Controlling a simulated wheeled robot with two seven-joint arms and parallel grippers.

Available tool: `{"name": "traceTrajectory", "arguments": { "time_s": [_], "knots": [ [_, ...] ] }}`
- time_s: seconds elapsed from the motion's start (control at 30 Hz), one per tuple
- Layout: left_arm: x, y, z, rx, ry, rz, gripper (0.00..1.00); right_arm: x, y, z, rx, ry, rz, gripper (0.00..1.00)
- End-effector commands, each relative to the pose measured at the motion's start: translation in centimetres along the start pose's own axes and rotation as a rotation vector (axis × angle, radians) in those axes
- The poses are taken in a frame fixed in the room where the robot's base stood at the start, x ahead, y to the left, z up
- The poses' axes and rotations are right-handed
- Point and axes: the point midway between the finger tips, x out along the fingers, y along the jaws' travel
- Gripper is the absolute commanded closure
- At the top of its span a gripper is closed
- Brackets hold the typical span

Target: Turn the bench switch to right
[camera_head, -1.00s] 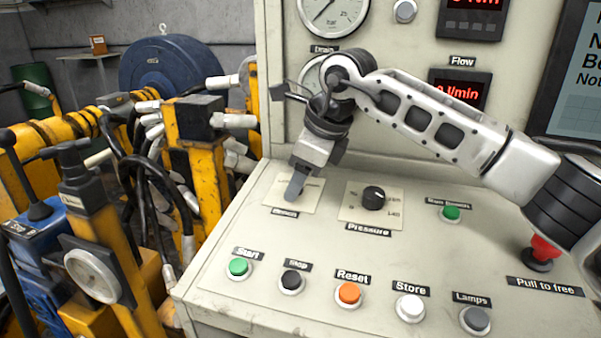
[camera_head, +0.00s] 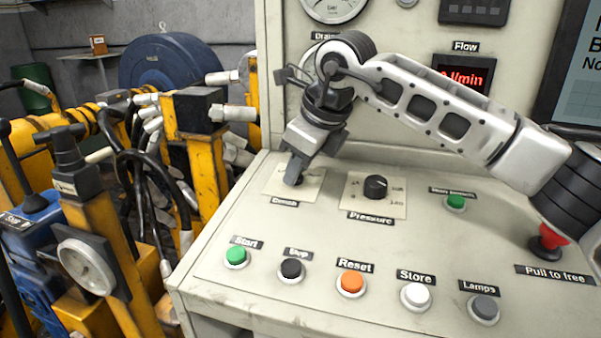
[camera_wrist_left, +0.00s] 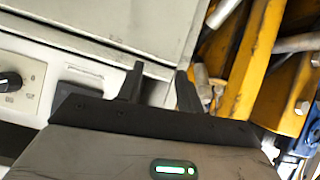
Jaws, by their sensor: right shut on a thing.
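The bench switch (camera_head: 303,179) is a small dark knob on a cream plate above the "Bench" label, at the left of the sloping console. My right gripper (camera_head: 295,174) reaches down from above and is shut on this knob, hiding most of it. Which way the knob points cannot be told. In the left wrist view my left gripper (camera_wrist_left: 158,88) shows two dark fingers apart with nothing between them. It is beside the console edge, and is not seen in the head view.
The Pressure knob (camera_head: 376,187) stands just right of the bench switch. Start (camera_head: 236,255), Stop (camera_head: 291,269), Reset (camera_head: 351,283), Store (camera_head: 415,295) and Lamps (camera_head: 484,308) buttons line the front. A red pull-to-free button (camera_head: 548,240) is at right. Yellow frames and hoses stand left.

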Motion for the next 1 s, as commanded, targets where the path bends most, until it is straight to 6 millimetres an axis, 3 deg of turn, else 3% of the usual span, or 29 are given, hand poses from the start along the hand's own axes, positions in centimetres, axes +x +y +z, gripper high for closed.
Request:
{"name": "traceTrajectory", "arguments": {
  "time_s": [0.5,1.0],
  "knots": [
    [1.2,0.0,1.8,-0.012,0.049,0.008,0.64,0.3,0.6,0.0,0.379,-0.001,-0.161,0.9],
    [1.3,0.1,2.0,0.0,0.066,0.015,0.64,0.0,0.6,0.2,0.527,-0.001,-0.22,0.9]
  ]
}}
